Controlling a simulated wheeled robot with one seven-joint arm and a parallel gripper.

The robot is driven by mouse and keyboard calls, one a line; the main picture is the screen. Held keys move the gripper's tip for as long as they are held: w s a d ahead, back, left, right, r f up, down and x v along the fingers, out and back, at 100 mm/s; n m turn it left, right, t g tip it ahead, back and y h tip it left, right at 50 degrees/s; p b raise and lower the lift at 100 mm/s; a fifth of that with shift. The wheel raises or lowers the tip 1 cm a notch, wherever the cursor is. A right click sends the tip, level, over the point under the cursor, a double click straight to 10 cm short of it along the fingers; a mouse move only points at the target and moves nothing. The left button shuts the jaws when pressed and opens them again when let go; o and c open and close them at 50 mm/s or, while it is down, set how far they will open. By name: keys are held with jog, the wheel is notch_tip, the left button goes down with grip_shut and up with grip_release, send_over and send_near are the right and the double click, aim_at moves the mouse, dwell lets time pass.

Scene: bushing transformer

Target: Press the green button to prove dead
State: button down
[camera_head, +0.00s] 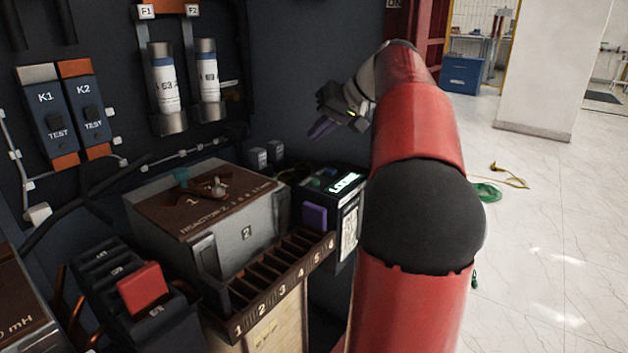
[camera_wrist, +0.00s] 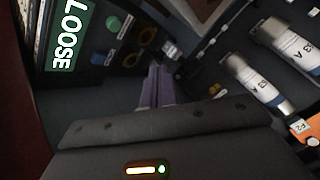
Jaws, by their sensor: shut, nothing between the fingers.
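The tester box (camera_head: 352,202) with a lit green screen reading "LOOSE" stands right of the grey reactor box in the head view. Its face also shows at the upper left of the wrist view, with the screen (camera_wrist: 68,35) and a round green button (camera_wrist: 113,24) beside it.
The reactor box (camera_head: 235,240) and a numbered slotted rack (camera_head: 285,283) stand left of the tester. Fuses (camera_head: 164,85) and K1, K2 modules (camera_head: 48,115) hang on the dark back panel. A purple block (camera_head: 314,216) is on the tester's front. Open floor lies right.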

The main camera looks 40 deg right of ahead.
jog(key=b, duration=0.3)
send_over(315, 182)
jog(key=f, duration=0.4)
jog(key=d+f, duration=0.1)
jog(key=f, duration=0.1)
jog(key=shift+s+f, duration=0.2)
jog(key=shift+f+b, duration=0.45)
jog(key=shift+f, duration=0.3)
dwell(0.8)
jog(key=shift+f+b, duration=0.3)
jog(key=shift+f, duration=0.1)
jog(key=shift+f+b, duration=0.4)
jog(key=shift+f, duration=0.05)
dwell(0.5)
dwell(0.3)
jog(key=shift+r+p, duration=0.8)
jog(key=shift+r, duration=0.1)
